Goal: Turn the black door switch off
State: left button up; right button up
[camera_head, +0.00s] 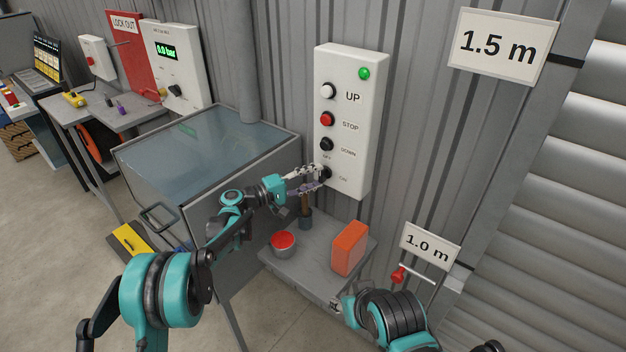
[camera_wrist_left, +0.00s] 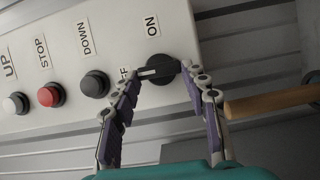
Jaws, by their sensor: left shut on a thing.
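The black door switch (camera_head: 325,173) is the lowest control on the white door panel (camera_head: 349,85). In the left wrist view the round black switch (camera_wrist_left: 166,70) has a white mark that lies toward the partly hidden OFF label (camera_wrist_left: 127,73); the ON label (camera_wrist_left: 152,25) is off to one side. My left gripper (camera_head: 312,178) is at the switch, and in the left wrist view its fingers (camera_wrist_left: 168,76) are shut on the knob from both sides. My right gripper (camera_head: 344,305) is low, beyond the shelf's front corner, and its opening is unclear.
Above the switch are the black DOWN button (camera_head: 326,144), red STOP button (camera_head: 326,118) and white UP button (camera_head: 327,91). A green lamp (camera_head: 364,73) is lit. The shelf (camera_head: 308,262) below holds a red-topped tin (camera_head: 283,244), an orange box (camera_head: 350,248) and a pot with a wooden-handled tool (camera_head: 305,217).

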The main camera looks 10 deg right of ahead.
dwell(0.4)
pick_arm(q)
jog(key=o, duration=1.2)
jog(key=shift+c, duration=0.2)
